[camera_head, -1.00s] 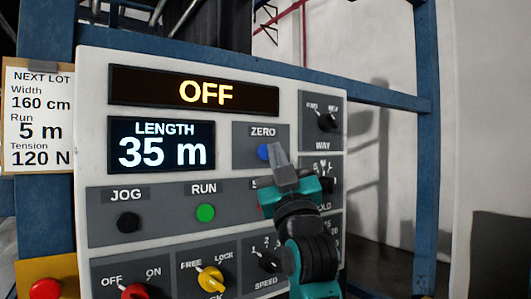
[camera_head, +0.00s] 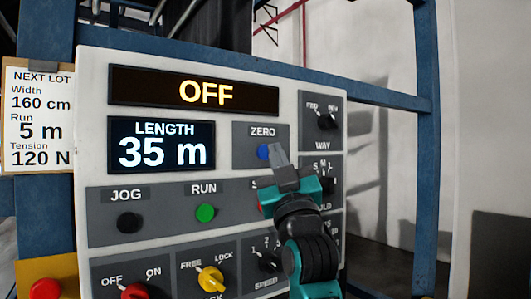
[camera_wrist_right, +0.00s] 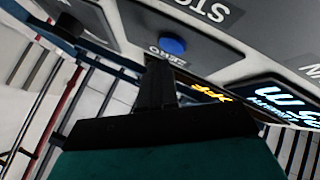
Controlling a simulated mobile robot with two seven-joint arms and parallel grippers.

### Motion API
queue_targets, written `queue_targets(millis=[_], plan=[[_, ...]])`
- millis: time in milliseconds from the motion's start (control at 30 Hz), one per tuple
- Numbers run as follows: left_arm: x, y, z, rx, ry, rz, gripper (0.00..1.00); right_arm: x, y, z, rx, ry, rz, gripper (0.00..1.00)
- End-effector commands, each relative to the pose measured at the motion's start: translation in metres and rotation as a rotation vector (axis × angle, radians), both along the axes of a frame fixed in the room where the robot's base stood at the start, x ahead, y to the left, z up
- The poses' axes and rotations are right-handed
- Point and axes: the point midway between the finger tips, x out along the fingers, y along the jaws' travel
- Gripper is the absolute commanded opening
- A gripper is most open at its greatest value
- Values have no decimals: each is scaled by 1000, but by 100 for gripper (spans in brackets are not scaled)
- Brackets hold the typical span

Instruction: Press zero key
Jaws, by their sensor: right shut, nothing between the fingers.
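The zero key is a round blue button (camera_head: 263,152) under the ZERO label on the grey control panel (camera_head: 225,115). It also shows in the right wrist view (camera_wrist_right: 172,46). My right gripper (camera_head: 278,152) is shut and empty, its fingertips just right of the blue button in the head view, partly overlapping its edge. In the right wrist view the shut fingers (camera_wrist_right: 157,75) point toward the button and their tips appear just short of it; I cannot tell whether they touch. The length display (camera_head: 161,146) reads 35 m. The top display (camera_head: 193,92) reads OFF. My left gripper is not in view.
A black JOG button (camera_head: 129,221) and a green RUN button (camera_head: 205,212) sit lower on the panel. Red and yellow knobs (camera_head: 210,279) line the bottom. A way switch (camera_head: 326,121) is at upper right. A lot card (camera_head: 38,115) hangs left. Blue frame posts (camera_head: 425,150) stand around.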

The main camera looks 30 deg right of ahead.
Motion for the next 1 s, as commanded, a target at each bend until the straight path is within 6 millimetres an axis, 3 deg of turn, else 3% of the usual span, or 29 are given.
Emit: queue_targets(millis=[1000], plan=[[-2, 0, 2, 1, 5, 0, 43, 9, 1, 0, 1, 0, 1, 0]])
